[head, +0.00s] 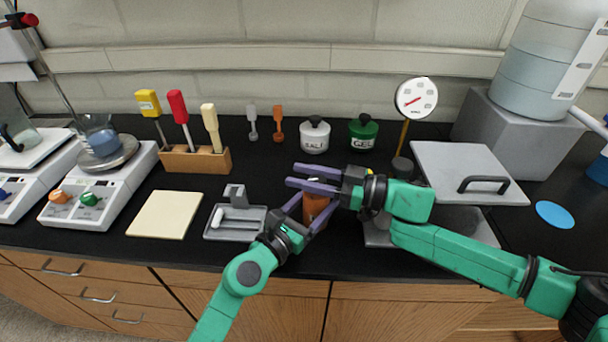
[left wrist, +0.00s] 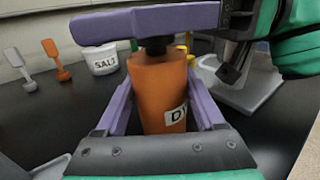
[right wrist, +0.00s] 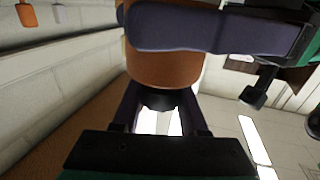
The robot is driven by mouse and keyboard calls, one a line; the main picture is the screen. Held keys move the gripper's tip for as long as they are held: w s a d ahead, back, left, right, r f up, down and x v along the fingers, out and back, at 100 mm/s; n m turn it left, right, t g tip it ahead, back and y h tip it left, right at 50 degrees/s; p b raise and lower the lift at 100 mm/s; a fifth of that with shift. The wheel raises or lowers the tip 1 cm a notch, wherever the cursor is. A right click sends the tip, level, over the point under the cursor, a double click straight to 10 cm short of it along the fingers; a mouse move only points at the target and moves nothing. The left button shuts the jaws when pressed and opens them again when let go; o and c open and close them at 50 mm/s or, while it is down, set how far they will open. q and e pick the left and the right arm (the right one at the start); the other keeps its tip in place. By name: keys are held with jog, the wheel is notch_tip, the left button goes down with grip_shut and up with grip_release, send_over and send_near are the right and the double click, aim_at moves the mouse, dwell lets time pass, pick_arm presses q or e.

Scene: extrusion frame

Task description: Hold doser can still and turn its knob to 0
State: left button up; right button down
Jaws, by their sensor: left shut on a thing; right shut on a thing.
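The doser can (head: 313,208) is an orange cylinder standing near the bench's front edge. In the left wrist view the can (left wrist: 158,85) looks upright, with a partly hidden label starting with "D". My left gripper (head: 312,212) is shut around the can's body, one finger on each side. My right gripper (head: 300,177) reaches in from the right above the can, shut on its dark knob. The knob (left wrist: 155,46) shows just under a right finger in the left wrist view. The right wrist view shows the knob (right wrist: 165,99) between the fingers; its setting is hidden.
A grey tray (head: 235,235) lies just left of the can. The SALT jar (head: 315,138) and green GEL jar (head: 363,133) stand behind it.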

jog(key=shift+c, duration=2.2)
grip_release()
